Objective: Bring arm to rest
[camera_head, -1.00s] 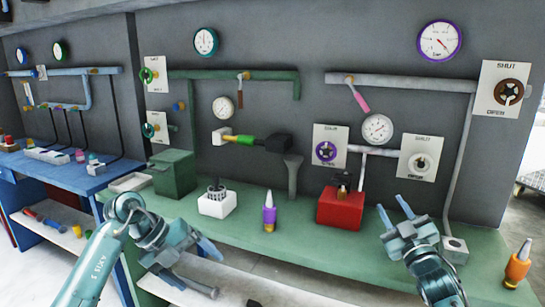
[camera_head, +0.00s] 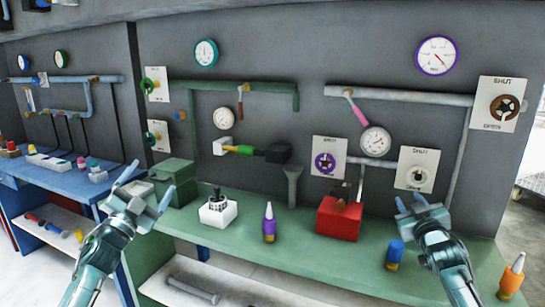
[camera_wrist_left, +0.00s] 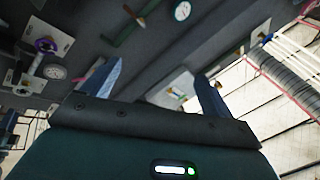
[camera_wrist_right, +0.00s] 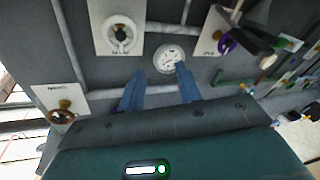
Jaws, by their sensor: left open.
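My left gripper (camera_head: 147,184) is raised in front of the left end of the green bench (camera_head: 335,254). Its fingers are spread with nothing between them; the left wrist view also shows the spread fingers (camera_wrist_left: 158,88). My right gripper (camera_head: 411,203) is above the right part of the bench, fingers pointing up towards the wall. The right wrist view shows its fingers (camera_wrist_right: 159,88) apart, with only wall behind the gap. Both grippers are empty.
A blue bottle (camera_head: 395,254) stands just left of my right forearm. A purple bottle (camera_head: 269,222), white box (camera_head: 218,212), red box (camera_head: 339,219) and orange bottle (camera_head: 511,277) stand on the bench. A green box (camera_head: 175,180) is beside my left gripper.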

